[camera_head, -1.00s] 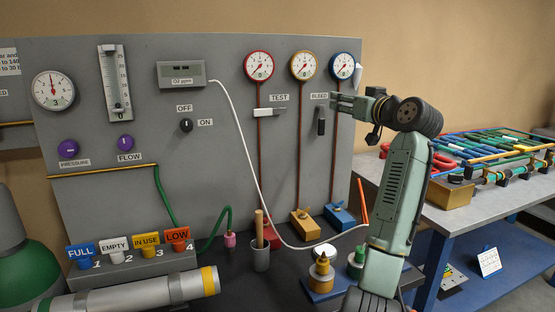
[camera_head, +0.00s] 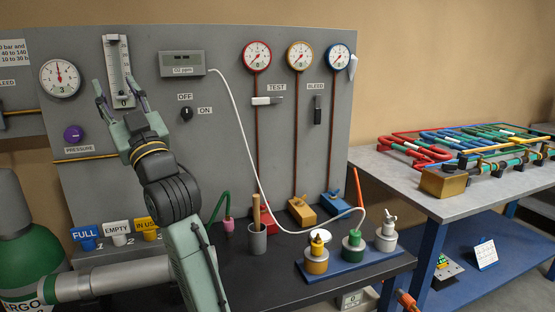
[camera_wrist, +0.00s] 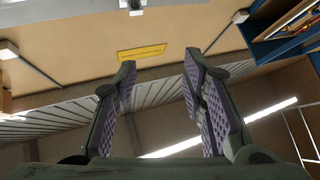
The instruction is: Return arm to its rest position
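My gripper (camera_head: 121,97) is at the left of the head view, in front of the grey panel (camera_head: 227,110), with its fingers pointing up. It overlaps the lower part of the flow tube gauge (camera_head: 117,62); I cannot tell how far it is from the panel. In the wrist view my gripper (camera_wrist: 158,75) has its two purple-padded fingers apart with nothing between them. The wrist view looks up at walls, ceiling and a yellow sign (camera_wrist: 142,52).
A blue tray (camera_head: 350,262) with several bottles is on the black bench. A table with coloured coils (camera_head: 455,145) stands right. A white hose (camera_head: 240,130) hangs down the panel.

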